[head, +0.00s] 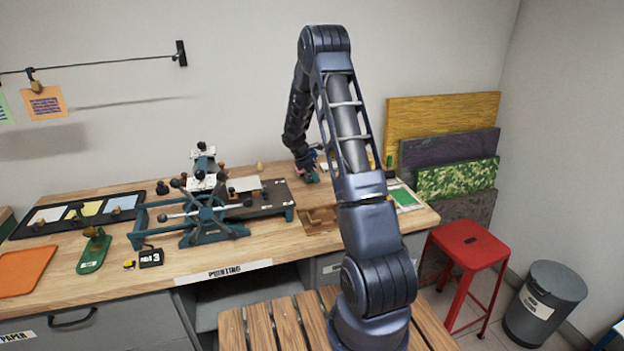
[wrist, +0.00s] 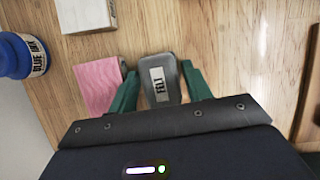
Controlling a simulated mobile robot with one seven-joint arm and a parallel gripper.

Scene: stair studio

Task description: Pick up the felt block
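The felt block (wrist: 163,95) is a dark grey block with a white label reading FELT. It lies on the wooden worktop in the wrist view, between the two green fingers of my gripper (wrist: 160,80). The fingers stand on its left and right sides, with what looks like a narrow strip of wood between finger and block. My gripper looks open around it. In the head view my gripper (head: 309,175) is low over the back right of the bench, and the block cannot be made out there.
A blue ink bottle (wrist: 20,54) and a white block (wrist: 84,14) are farther left. A wooden tray (head: 319,219) is in front of my gripper, and the printing press (head: 205,212) stands left.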

